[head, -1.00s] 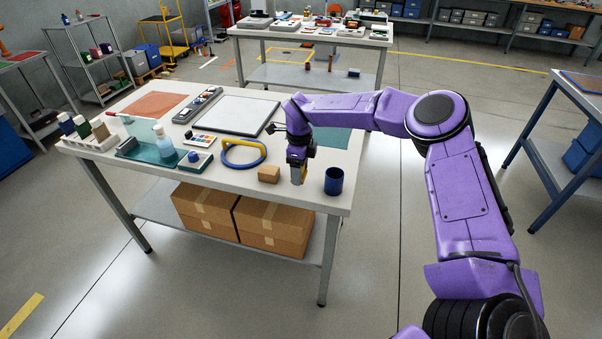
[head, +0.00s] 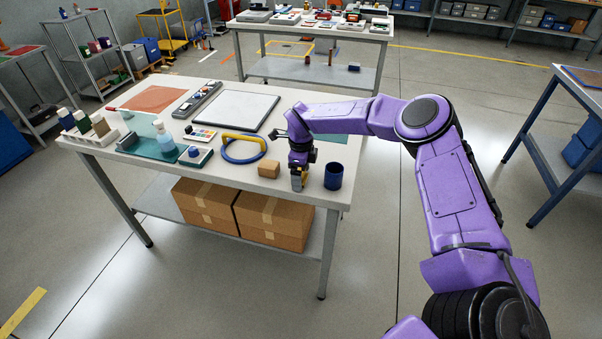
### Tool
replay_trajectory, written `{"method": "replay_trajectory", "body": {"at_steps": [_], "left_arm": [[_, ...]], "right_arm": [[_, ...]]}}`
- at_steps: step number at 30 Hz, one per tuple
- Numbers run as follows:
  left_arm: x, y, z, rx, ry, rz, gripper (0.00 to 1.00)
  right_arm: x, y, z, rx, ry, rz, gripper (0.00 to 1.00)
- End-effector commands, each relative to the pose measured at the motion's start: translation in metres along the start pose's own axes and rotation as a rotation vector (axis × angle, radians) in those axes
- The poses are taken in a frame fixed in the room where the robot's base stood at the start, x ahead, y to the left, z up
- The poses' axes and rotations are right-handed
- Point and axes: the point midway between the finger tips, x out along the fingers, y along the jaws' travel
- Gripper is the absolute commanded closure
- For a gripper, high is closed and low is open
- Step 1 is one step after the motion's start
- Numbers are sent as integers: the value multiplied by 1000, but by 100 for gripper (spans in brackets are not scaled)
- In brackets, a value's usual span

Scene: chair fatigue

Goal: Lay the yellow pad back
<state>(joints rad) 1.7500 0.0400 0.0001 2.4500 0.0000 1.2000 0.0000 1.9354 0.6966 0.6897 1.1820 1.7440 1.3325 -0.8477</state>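My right gripper (head: 299,184) is at the front right of the near table (head: 225,180), between a tan wooden block (head: 269,169) and a dark blue cup (head: 334,176). It points down, with its fingertips at or just above the tabletop. A small yellow piece, which looks like the yellow pad (head: 303,181), shows at its fingers. The fingers look shut on it, and they hide most of it. I cannot tell whether the pad touches the table. My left gripper is not in view.
A blue ring with a yellow grip (head: 243,136) lies left of the block. A white board (head: 236,111) and a teal mat (head: 330,138) lie behind. Bottles stand at the left. The cup is close on the gripper's right. Cardboard boxes (head: 272,224) sit on the lower shelf.

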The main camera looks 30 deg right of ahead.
Motion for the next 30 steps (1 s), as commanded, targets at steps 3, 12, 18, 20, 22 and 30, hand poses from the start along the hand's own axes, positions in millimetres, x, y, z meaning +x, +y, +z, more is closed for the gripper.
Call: {"method": "replay_trajectory", "body": {"at_steps": [3, 12, 18, 20, 22, 30], "left_arm": [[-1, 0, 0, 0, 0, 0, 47], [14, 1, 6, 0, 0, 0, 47], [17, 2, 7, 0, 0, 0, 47], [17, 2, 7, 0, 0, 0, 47], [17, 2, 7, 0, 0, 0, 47], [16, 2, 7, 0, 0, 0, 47]], "right_arm": [[-10, -1, 1, -1, -3, -2, 12], [-83, -1, 1, 0, -4, -5, 12], [-116, 0, 0, 0, -1, -1, 12], [-121, 0, 0, 0, 0, -1, 12], [-123, 0, 0, 0, 0, 0, 12], [-124, 0, 0, 0, 0, 0, 12]]}}
